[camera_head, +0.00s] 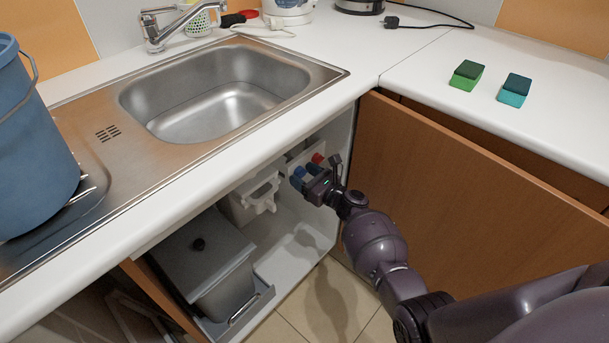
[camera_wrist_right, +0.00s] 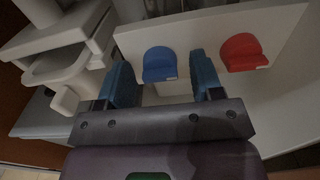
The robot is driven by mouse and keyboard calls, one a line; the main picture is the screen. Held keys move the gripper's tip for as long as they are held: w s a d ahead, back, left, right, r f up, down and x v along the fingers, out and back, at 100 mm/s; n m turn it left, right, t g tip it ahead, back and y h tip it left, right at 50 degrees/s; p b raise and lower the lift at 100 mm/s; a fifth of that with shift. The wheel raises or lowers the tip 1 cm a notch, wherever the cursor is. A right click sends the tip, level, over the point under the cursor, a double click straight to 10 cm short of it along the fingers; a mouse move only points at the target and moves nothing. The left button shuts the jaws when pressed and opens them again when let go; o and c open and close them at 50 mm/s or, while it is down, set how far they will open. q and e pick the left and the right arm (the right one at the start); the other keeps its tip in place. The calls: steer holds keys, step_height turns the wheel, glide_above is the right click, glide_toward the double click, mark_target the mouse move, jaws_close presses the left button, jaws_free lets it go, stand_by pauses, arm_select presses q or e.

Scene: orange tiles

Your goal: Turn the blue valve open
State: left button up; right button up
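The blue valve (camera_wrist_right: 160,66) is a rounded blue knob on a white panel inside the open cabinet under the sink. It also shows small in the head view (camera_head: 300,171), partly crowded by my fingers. My right gripper (camera_head: 305,177) reaches into the cabinet. In the right wrist view my right gripper (camera_wrist_right: 162,74) is open, with one blue finger on each side of the blue valve. The valve appears between the fingertips with gaps on both sides, and no contact is visible. My left gripper is not in view.
A red valve (camera_wrist_right: 243,53) sits right of the blue one, close to my right finger. A white bracket-like container (camera_head: 252,197) and a grey bin (camera_head: 207,265) stand to the left. The countertop edge is above, and a brown cabinet door (camera_head: 440,190) stands right.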

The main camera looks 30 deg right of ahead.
steer(key=shift+s, duration=0.1)
steer(key=p+v, duration=0.2)
steer(key=v, duration=0.8)
steer(key=shift+s, duration=0.3)
steer(key=shift+d, duration=0.1)
